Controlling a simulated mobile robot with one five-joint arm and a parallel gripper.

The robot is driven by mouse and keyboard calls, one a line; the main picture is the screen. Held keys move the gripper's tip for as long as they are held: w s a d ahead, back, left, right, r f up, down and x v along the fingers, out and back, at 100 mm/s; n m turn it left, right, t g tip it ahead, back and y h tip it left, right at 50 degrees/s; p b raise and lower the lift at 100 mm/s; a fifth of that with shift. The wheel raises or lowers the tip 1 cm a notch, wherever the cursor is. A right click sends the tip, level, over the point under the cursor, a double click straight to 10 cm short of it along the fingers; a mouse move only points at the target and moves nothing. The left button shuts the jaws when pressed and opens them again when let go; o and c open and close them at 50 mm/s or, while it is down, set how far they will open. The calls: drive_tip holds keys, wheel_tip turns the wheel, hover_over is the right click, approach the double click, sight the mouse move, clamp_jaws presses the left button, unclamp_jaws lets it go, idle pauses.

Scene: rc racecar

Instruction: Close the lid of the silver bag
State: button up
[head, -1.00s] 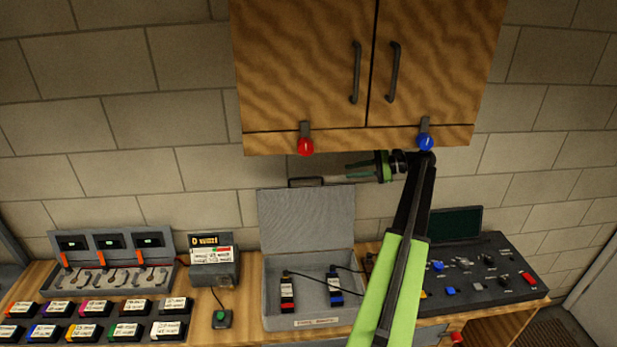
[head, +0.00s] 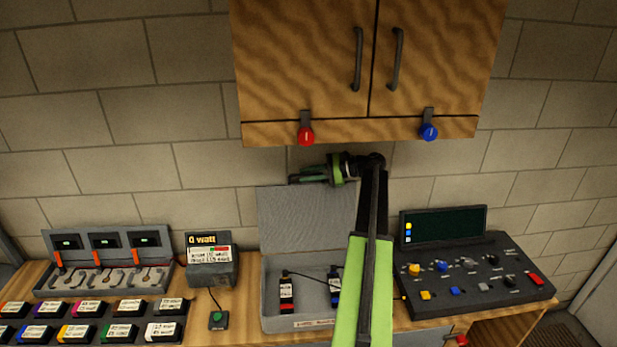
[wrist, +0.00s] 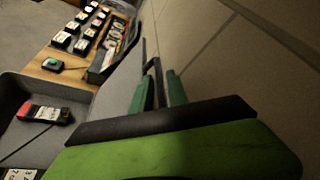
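The silver bag (head: 292,321) stands on the workbench with its grey lid (head: 300,220) raised upright against the wall side. A red-labelled battery and a blue-labelled battery with black leads lie inside it. A dark handle sits at the lid's top edge, partly hidden by my gripper. My gripper (head: 304,177) is at the top edge of the lid, pointing left, under the cabinet. In the wrist view my gripper (wrist: 159,88) shows two green fingers set apart, with a dark bar between or just beyond them. The lid (wrist: 103,100) is left of the fingers; contact cannot be told.
A wooden cabinet (head: 300,60) hangs above, with red and blue knobs below it. A control panel (head: 480,275) stands right of the bag. A power unit (head: 211,268), a charging rack (head: 105,262) and several labelled batteries are left. The wall is close behind the lid.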

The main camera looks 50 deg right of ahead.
clamp_jaws()
idle(1.3)
